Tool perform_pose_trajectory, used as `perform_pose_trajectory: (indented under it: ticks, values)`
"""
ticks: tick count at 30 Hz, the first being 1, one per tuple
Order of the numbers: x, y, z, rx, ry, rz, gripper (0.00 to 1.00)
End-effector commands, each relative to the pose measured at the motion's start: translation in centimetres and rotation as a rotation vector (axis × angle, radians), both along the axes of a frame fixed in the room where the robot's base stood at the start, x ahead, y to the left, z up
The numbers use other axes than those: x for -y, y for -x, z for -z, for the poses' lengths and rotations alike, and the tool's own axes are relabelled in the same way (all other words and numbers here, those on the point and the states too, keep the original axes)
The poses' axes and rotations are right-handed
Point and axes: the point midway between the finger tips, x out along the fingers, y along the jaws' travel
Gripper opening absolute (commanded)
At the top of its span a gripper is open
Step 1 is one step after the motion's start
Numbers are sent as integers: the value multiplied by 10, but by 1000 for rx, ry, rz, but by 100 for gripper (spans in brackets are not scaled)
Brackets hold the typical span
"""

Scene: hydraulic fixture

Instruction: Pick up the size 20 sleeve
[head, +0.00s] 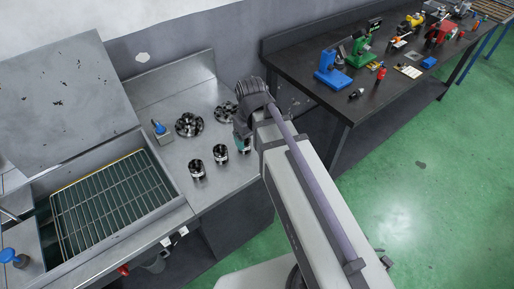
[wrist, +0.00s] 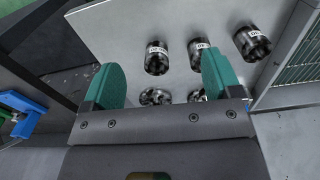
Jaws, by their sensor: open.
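Three dark metal sleeves with white label bands stand on the steel worktop. In the wrist view they form a row: one left (wrist: 157,58), one middle (wrist: 197,52), partly hidden by a finger, and one right (wrist: 252,43). The labels are too small to read, so I cannot tell which is size 20. The head view shows two clearly, one nearer (head: 197,170) and one farther (head: 220,154); the third is mostly hidden by my arm. My gripper (wrist: 162,62) is open and empty. Its teal fingers appear either side of the left sleeve; I cannot tell the height gap.
Two round clusters of metal parts (head: 189,124) (head: 226,112) stand behind the sleeves. A blue-topped item (head: 160,130) stands by the open basin with a wire rack (head: 110,200). A dark bench (head: 300,85) with blue and green tools is at the right.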

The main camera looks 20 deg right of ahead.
Motion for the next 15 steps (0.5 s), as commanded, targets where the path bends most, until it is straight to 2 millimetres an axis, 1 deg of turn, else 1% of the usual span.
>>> perform_pose_trajectory:
  ticks: [1, 5, 8, 11, 12, 15]
  values:
    - [1, -14, 13, 0, 0, -86, 84]
    - [1, -38, 26, -2, 0, -384, 84]
    - [2, -58, 35, -3, 0, -662, 84]
    - [2, -78, 42, -5, 0, -1021, 84]
    - [2, -86, 43, -5, 0, -1189, 84]
    - [2, -97, 43, -7, 0, -1594, 84]
